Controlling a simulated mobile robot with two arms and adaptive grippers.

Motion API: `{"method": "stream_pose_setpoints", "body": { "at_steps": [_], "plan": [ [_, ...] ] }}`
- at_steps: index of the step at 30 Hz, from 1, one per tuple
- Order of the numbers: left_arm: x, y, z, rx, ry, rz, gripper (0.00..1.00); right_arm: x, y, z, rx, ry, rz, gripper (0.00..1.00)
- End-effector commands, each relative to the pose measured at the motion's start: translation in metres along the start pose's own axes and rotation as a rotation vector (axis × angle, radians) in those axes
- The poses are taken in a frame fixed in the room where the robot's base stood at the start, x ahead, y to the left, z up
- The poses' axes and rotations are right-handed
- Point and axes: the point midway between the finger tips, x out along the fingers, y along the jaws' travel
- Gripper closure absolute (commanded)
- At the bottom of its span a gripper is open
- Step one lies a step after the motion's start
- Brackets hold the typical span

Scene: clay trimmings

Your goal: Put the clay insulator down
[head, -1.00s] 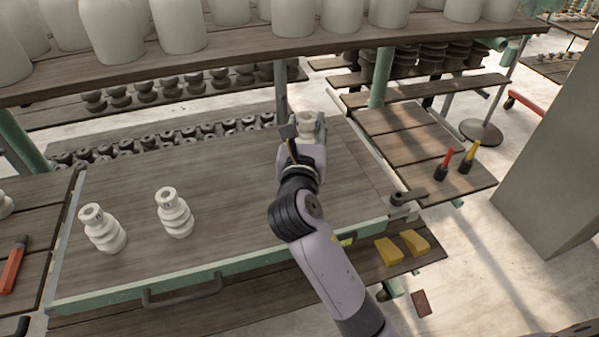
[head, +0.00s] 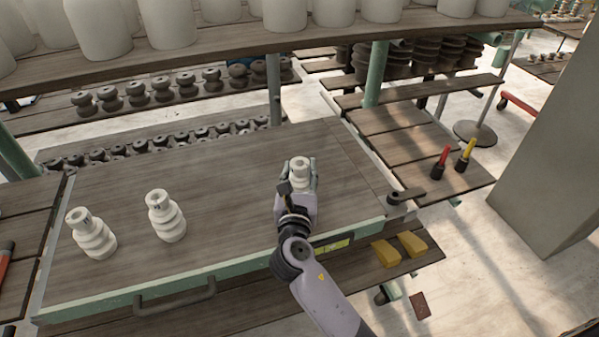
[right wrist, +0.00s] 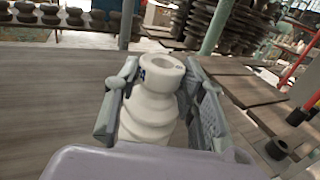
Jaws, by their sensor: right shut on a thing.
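My right gripper (head: 298,185) is shut on a white ribbed clay insulator (head: 300,165), toward the right side of the wooden table (head: 230,190). In the right wrist view the insulator (right wrist: 150,100) stands upright between the two fingers (right wrist: 158,98), its hollow round top facing up. Its base is hidden by my gripper, so I cannot tell whether it touches the table. Two similar white insulators stand on the table's left part, one at the far left (head: 92,235) and one beside it (head: 166,217). My left gripper is not in view.
A shelf (head: 200,60) with large white pots runs above the table's back. Rows of dark insulators (head: 160,90) sit behind it. Yellow blocks (head: 386,252) lie on a lower board at right. Red (head: 441,160) and yellow-handled (head: 465,155) tools stand farther right. The table's middle is clear.

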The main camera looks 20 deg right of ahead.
Motion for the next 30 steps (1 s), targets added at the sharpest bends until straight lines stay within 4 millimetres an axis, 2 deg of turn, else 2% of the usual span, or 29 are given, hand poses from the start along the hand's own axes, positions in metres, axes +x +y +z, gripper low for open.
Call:
{"method": "stream_pose_setpoints", "body": {
  "at_steps": [6,7,15,25,30],
  "plan": [
    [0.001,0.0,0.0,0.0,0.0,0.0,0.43,0.0,0.0,0.001,0.001,-0.004,0.0,1.0],
    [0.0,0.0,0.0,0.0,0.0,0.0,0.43,0.0,0.0,-0.001,0.0,0.0,0.0,0.61],
    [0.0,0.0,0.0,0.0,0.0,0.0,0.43,0.0,0.0,-0.001,0.0,0.0,-0.001,0.43],
    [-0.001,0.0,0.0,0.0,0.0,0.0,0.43,0.0,0.0,0.002,0.0,0.0,-0.001,0.43],
    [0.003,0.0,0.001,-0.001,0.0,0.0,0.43,-0.02,0.0,-0.002,0.0,0.003,0.0,0.43]
  ]
}}
